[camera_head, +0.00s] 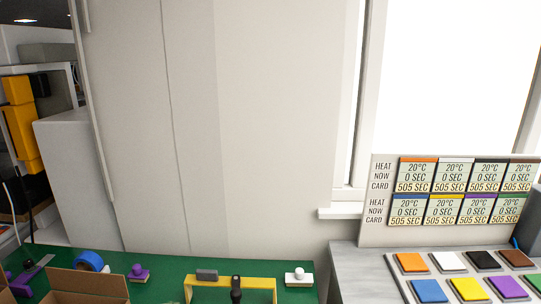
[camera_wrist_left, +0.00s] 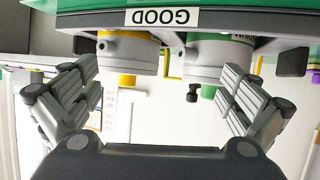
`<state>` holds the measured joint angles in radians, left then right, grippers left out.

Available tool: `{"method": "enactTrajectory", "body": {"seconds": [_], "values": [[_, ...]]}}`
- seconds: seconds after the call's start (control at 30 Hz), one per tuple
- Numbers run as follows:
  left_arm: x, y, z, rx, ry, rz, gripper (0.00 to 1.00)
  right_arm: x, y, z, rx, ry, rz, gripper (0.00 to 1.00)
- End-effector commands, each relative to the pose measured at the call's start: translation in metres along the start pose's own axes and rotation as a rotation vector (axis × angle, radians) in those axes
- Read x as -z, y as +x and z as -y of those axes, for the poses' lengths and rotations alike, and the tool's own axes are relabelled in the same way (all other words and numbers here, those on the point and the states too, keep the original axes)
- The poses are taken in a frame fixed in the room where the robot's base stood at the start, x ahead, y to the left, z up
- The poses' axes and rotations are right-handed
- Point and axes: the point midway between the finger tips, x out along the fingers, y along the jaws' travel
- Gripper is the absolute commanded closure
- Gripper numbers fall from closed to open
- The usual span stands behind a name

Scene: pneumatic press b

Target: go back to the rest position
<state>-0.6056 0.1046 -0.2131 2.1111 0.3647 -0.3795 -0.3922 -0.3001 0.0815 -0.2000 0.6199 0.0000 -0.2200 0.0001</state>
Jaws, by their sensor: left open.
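My left gripper (camera_wrist_left: 158,74) shows in the left wrist view with its two fingers spread wide and nothing between them. Beyond the fingers, at the top of that view, are two grey cylindrical fittings, one with a yellow band (camera_wrist_left: 117,52) and one with a green band (camera_wrist_left: 213,60). A label reading "GOOD" (camera_wrist_left: 162,17) appears upside down above them. I cannot tell how far the fingers are from the fittings. Neither gripper shows in the head view, and my right gripper is in neither view.
In the head view a green work surface (camera_head: 164,281) holds a yellow frame (camera_head: 262,283), a cardboard box (camera_head: 88,286) and a blue tape roll (camera_head: 89,261). On the right, a display board (camera_head: 376,215) stands behind several coloured tiles (camera_head: 411,262). A pale wall is behind.

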Motion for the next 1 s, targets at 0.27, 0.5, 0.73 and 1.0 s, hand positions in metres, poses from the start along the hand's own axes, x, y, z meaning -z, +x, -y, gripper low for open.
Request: {"method": "enactTrajectory", "body": {"seconds": [0.27, 0.5, 0.73, 1.0], "values": [[-0.035, -0.040, 0.014, 0.001, -0.006, 0.400, 0.00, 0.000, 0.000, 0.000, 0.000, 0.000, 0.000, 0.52], [-0.057, -0.087, 0.036, 0.095, -0.050, 0.652, 0.00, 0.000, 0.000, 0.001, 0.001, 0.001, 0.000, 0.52], [-0.067, -0.131, 0.054, 0.197, -0.102, 0.820, 0.00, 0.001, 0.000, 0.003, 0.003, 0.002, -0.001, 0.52], [-0.121, -0.098, 0.059, 0.200, -0.111, 0.867, 0.00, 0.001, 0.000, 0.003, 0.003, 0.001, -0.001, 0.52]]}}
